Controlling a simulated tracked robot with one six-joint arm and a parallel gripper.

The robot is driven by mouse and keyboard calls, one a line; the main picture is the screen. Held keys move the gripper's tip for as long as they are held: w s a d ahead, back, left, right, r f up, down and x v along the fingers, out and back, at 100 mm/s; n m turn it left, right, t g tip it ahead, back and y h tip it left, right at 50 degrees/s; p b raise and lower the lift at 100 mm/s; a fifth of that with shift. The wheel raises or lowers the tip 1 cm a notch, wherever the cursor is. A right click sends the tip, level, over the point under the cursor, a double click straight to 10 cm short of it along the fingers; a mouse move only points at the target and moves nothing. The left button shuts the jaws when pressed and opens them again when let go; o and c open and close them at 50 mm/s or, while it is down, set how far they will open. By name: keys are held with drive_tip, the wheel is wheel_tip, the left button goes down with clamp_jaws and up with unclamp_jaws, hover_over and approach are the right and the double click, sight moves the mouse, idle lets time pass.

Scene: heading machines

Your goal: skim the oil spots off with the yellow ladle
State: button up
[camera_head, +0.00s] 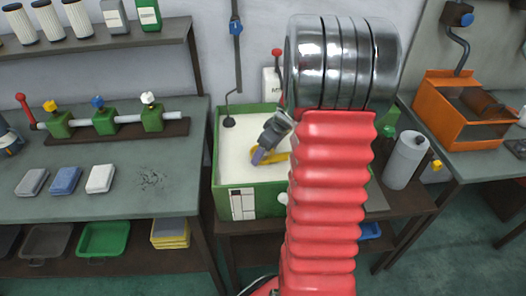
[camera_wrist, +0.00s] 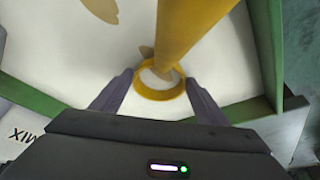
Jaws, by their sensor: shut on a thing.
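The yellow ladle shows between my fingers in the wrist view (camera_wrist: 195,25), its thick handle running to the top edge and its round ring end low between the fingertips. My gripper (camera_wrist: 160,76) is shut on it. In the head view my gripper (camera_head: 261,155) is over the green tank (camera_head: 236,179), with a bit of the yellow ladle (camera_head: 277,157) beside it. White liquid (camera_head: 240,135) fills the tank. Tan oil spots (camera_wrist: 103,9) lie on the liquid in the wrist view; another lies partly behind the handle (camera_wrist: 147,51). Whether the ladle touches the liquid is unclear.
My red arm hides the tank's right side in the head view. A grey bench (camera_head: 110,195) with valves and small blocks stands at left.

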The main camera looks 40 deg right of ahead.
drive_tip(key=shift+s+d, duration=4.3)
drive_tip(key=shift+d, duration=2)
wheel_tip(320, 180, up, 12)
